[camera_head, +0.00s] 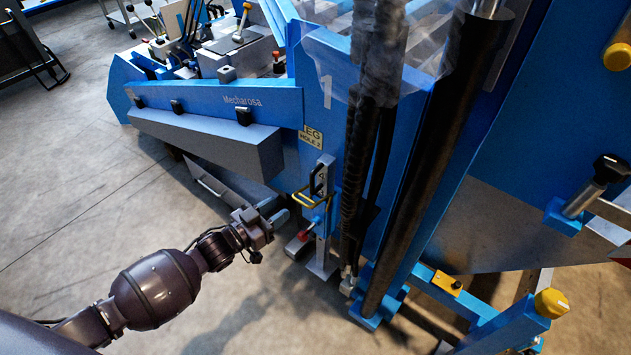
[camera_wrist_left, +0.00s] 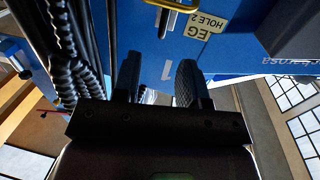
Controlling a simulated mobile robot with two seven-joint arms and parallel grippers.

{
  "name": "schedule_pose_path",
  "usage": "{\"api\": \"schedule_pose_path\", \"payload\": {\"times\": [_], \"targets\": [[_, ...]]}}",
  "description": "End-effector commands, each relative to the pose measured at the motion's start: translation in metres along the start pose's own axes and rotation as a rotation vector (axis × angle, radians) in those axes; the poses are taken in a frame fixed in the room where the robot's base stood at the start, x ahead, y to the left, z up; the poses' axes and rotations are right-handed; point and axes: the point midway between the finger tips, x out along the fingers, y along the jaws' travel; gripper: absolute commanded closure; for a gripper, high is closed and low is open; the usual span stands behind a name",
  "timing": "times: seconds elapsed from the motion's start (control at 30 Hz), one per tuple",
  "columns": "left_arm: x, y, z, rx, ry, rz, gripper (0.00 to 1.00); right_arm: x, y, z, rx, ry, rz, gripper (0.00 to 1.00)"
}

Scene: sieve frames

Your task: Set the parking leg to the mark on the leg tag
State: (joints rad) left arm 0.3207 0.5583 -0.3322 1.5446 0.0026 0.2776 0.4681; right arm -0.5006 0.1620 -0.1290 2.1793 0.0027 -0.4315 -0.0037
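The yellow leg tag (camera_head: 312,136) is on the blue machine frame and reads LEG HOLE 2. It also shows upside down in the left wrist view (camera_wrist_left: 203,24). The loop's edge shows at the top of the left wrist view (camera_wrist_left: 170,5). A red-tipped lever (camera_head: 303,237) is low beside the leg. My left gripper (camera_head: 279,208) is left of the leg, apart from it. Its fingers (camera_wrist_left: 157,82) are spread and empty. My right gripper is not in view.
Black hoses (camera_head: 358,170) and a black cylinder (camera_head: 420,170) run down right of the leg. A grey beam (camera_head: 205,138) juts out above and left of my left gripper. The concrete floor (camera_head: 70,180) is clear at left.

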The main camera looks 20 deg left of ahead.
Motion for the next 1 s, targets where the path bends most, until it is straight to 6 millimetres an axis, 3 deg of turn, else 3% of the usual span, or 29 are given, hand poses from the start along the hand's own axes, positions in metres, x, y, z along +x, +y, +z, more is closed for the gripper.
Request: {"api": "schedule_pose_path", "payload": {"times": [0.03, 0.37, 0.8, 1.0], "targets": [[0.006, -0.004, 0.006, 0.0, 0.004, 0.016, 0.61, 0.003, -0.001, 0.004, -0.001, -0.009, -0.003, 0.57], [0.031, -0.013, -0.001, 0.001, 0.037, 0.044, 0.61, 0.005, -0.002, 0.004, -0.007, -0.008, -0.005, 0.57], [0.1, -0.009, -0.001, 0.0, 0.033, 0.043, 0.61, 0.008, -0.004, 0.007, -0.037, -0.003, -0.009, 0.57], [0.12, -0.008, -0.003, 0.001, 0.033, 0.042, 0.61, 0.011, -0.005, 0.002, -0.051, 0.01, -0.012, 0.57]]}}
